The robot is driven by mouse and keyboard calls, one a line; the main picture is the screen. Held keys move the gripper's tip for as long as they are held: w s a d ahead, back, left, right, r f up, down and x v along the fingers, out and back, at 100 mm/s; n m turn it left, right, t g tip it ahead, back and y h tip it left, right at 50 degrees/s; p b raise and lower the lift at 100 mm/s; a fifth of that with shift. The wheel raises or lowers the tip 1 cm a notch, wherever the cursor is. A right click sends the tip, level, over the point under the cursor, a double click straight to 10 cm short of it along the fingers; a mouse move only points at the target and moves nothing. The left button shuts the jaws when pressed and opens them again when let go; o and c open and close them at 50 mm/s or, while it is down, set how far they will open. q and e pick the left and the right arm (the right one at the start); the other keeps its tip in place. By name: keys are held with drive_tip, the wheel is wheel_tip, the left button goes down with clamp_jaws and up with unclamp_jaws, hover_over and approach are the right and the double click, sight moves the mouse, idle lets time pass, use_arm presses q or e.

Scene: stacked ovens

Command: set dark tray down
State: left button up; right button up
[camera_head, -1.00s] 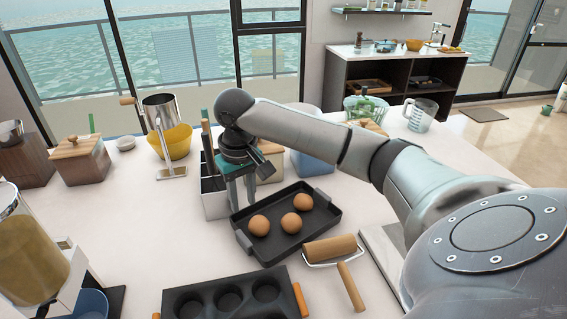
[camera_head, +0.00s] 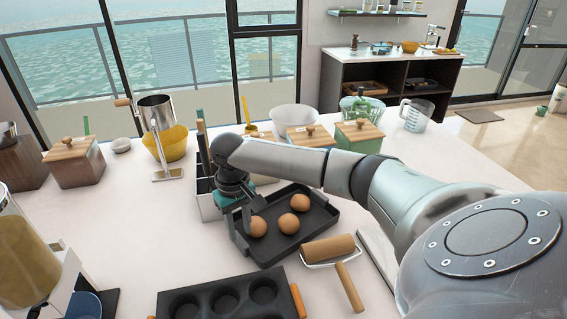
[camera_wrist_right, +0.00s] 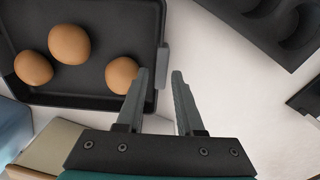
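The dark tray (camera_head: 318,222) lies flat on the white counter with three brown eggs (camera_head: 287,223) in it. It also shows in the right wrist view (camera_wrist_right: 105,22), with a grey handle (camera_wrist_right: 163,66) on its end. My right gripper (camera_head: 240,252) is low at the tray's left end in the head view. In the right wrist view my right gripper (camera_wrist_right: 161,73) is open, its two fingers apart with the handle just ahead of the gap. I cannot tell whether a finger touches the tray. My left gripper is not in view.
A dark muffin pan (camera_head: 225,294) lies in front of the tray, and a wooden roller (camera_head: 328,250) is beside it. A utensil holder (camera_head: 207,203) stands behind my gripper. Wooden-lidded boxes (camera_head: 359,138) stand farther back. The counter's left middle (camera_head: 130,225) is clear.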

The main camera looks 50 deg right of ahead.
sight(240, 238)
wheel_tip(240, 238, down, 4)
drive_tip(key=shift+a+f+b, duration=0.1)
drive_tip(key=shift+f+b, duration=0.05)
drive_tip(key=shift+b, duration=0.2)
drive_tip(key=shift+c, duration=0.3)
clamp_jaws()
drive_tip(key=shift+w, duration=0.15)
idle(0.8)
